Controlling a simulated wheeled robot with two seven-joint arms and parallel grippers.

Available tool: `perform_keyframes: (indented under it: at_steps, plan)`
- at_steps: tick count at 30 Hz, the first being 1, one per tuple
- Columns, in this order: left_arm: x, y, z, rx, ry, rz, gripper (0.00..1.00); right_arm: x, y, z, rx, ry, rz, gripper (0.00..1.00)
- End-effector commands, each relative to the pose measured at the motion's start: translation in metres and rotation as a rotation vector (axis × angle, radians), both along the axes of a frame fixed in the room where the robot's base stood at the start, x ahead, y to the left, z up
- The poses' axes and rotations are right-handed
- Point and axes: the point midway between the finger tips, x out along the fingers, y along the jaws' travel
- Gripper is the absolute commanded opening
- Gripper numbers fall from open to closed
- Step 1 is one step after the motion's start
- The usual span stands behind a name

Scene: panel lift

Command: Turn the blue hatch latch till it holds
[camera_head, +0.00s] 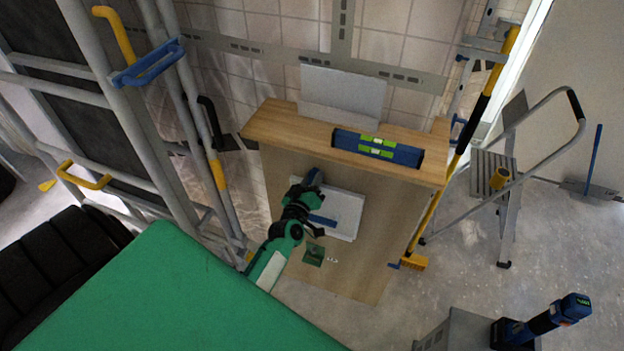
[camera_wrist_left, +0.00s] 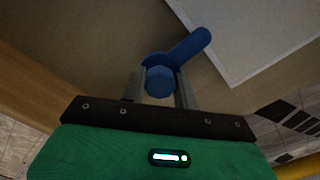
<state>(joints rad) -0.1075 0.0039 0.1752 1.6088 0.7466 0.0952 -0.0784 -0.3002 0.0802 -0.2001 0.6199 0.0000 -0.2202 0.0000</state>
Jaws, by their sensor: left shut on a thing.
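The blue latch (camera_head: 315,176) sits on the wooden panel at the upper left of the white hatch (camera_head: 345,212). In the left wrist view, the latch's round-faceted hub (camera_wrist_left: 159,81) is between the two grey fingers of my left gripper (camera_wrist_left: 160,88), which is shut on it. Its lever (camera_wrist_left: 190,45) points up and right, and its tip overlaps the edge of the white hatch (camera_wrist_left: 235,35) in the picture. In the head view my left gripper (camera_head: 311,187) reaches up to the latch and partly hides it. My right gripper is not in view.
A wooden shelf (camera_head: 290,128) with a blue level (camera_head: 377,148) juts out above the hatch. A blue strip (camera_head: 322,220) and a green square (camera_head: 314,254) lie near my forearm. Scaffold rails (camera_head: 110,110) stand left; a yellow-handled broom (camera_head: 432,215) and stepladder (camera_head: 510,190) stand right.

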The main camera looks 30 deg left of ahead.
Motion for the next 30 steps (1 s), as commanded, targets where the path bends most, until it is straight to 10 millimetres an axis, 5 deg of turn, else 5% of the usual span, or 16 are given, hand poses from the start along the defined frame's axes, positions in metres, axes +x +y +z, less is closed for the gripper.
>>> perform_keyframes:
  at_steps: [2,3,6,18,30]
  plan:
    - [-0.002,-0.006,-0.008,-0.010,0.015,-0.010,0.07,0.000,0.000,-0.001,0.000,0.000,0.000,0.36]
    - [-0.002,-0.006,-0.008,-0.010,0.017,-0.010,0.32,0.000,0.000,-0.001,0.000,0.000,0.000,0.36]
    - [-0.001,-0.006,-0.008,-0.009,0.015,-0.010,0.49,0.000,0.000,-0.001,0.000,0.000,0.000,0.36]
    - [-0.007,-0.004,-0.005,-0.004,0.007,-0.005,0.49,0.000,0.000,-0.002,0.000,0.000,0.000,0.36]
    - [-0.075,-0.021,-0.007,-0.004,0.010,-0.006,0.49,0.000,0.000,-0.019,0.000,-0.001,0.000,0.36]
